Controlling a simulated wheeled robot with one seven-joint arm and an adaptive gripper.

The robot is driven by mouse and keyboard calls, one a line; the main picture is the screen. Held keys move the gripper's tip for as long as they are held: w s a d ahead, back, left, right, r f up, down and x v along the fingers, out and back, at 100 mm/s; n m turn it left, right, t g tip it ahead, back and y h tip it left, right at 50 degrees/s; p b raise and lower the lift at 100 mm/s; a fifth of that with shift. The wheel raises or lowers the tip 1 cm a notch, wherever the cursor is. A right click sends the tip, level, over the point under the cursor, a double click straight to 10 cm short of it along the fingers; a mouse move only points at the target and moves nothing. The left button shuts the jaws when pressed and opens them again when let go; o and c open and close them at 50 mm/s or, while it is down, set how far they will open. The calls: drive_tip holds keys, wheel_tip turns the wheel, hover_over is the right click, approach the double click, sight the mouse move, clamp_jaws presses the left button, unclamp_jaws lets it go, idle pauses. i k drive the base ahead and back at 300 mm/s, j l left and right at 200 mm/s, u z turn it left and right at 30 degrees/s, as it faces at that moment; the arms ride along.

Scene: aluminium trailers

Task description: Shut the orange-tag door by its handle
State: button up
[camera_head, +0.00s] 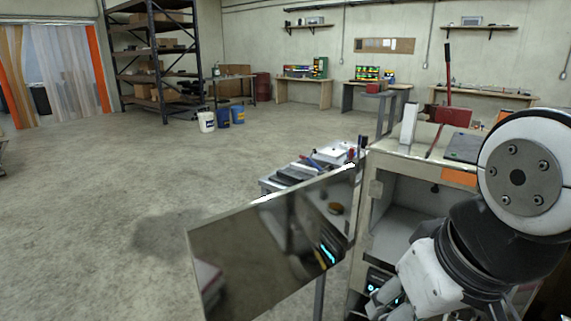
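The door (265,250) is a shiny, mirror-like metal panel. It stands wide open, swung out to the left of the cabinet (415,162). An orange tag (459,176) sits on the cabinet's front, above the open compartment (400,222). I cannot make out the door's handle. My arm comes in from the right, in front of the cabinet. A dark part with a blue light, seemingly my gripper (376,284), shows low beside the door's right end. Its fingers are not clear, nor is any contact with the door. The door's face mirrors a dark shape with a blue light.
Tools and a red box (453,117) stand on the cabinet top. A cluttered workbench (310,165) is behind the door. The concrete floor at left is clear. Buckets (222,118), a shelf rack (155,60) and wall benches (303,88) are far back.

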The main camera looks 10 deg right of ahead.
sight(246, 259)
drive_tip(key=k+l+z, duration=0.15)
drive_tip(key=k+z, duration=0.15)
drive_tip(key=k+l+z, duration=0.3)
drive_tip(key=k, duration=0.15)
drive_tip(key=i+j+z, duration=0.1)
drive_tip(key=j+z, duration=0.2)
drive_tip(key=z, duration=0.15)
drive_tip(key=j+z, duration=0.65)
drive_tip(key=j, duration=0.5)
drive_tip(key=j+z, duration=0.15)
drive_tip(key=j, duration=0.6)
drive_tip(key=k+j+z, duration=0.2)
drive_tip(key=j, duration=0.5)
drive_tip(key=k+j, duration=0.1)
drive_tip(key=j, duration=0.9)
drive_tip(key=k+j, duration=0.15)
drive_tip(key=j, duration=0.8)
drive_tip(key=k+j, duration=0.15)
drive_tip(key=j, duration=0.35)
drive_tip(key=k+j, duration=0.3)
drive_tip(key=k+j+z, duration=0.15)
drive_tip(key=k, duration=0.4)
drive_tip(key=j, duration=0.1)
